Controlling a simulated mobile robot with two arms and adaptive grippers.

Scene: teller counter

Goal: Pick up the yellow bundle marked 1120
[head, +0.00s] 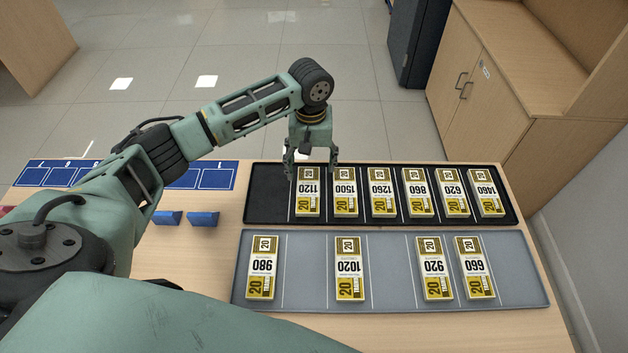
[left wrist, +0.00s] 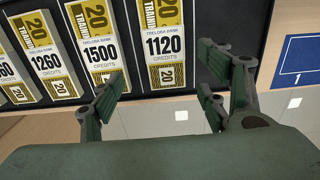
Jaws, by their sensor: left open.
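The yellow bundle marked 1120 (head: 308,194) lies at the left end of the row in the black tray (head: 268,196). Its printed face shows upward, and the left wrist view shows it too (left wrist: 164,44). My left gripper (head: 311,174) is open and empty, over the far end of this bundle. In the left wrist view its fingers (left wrist: 160,100) stand on either side of the bundle's line, near its end. I cannot tell how far above the bundle the fingertips are. My right gripper is not in view.
The bundle marked 1500 (head: 345,193) lies close beside, with several more to its right. A grey tray (head: 393,301) in front holds bundles marked 980, 1020, 920 and 660. Blue blocks (head: 203,219) and a blue marked mat (head: 215,179) are at left.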

